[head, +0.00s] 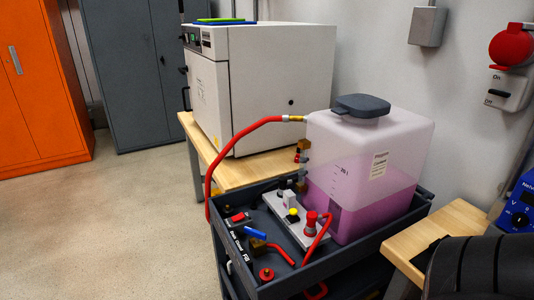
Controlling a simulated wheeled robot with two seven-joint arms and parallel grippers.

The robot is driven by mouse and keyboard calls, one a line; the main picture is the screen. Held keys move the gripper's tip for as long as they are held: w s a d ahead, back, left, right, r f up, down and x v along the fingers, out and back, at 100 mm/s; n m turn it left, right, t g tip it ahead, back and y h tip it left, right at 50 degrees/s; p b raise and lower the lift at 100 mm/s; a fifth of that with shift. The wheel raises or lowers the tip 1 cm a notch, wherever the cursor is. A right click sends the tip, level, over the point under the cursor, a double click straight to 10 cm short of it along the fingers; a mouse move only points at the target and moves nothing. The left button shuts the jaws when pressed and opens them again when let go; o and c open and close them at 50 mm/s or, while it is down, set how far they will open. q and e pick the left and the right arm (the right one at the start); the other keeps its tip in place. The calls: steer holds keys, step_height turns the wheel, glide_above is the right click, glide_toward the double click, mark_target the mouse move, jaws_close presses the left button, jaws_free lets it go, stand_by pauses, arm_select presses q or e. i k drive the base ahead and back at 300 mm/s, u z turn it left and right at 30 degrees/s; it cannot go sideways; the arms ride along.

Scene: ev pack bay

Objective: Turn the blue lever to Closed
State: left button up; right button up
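The blue lever (255,233) is a short blue handle in the grey cart's tray, at its left side. It lies roughly level, just above a brass valve body (258,246) with a red hose on its right. Small white lettering runs along the dark strip left of the lever; only a word like "Fill" is partly readable, so I cannot tell which position the lever is at. Neither of my grippers is in view. A dark curved part, possibly of my arm, fills the bottom right corner.
The grey cart (222,246) holds a translucent tank (330,150) of pink liquid, a red-knobbed fitting (310,219) and a red switch (238,218). A red hose (212,170) arcs over the cart's left side. A wooden bench (425,235) stands right. Floor at left is clear.

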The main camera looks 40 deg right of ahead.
mark_target(258, 236)
steer(key=z, duration=1.65)
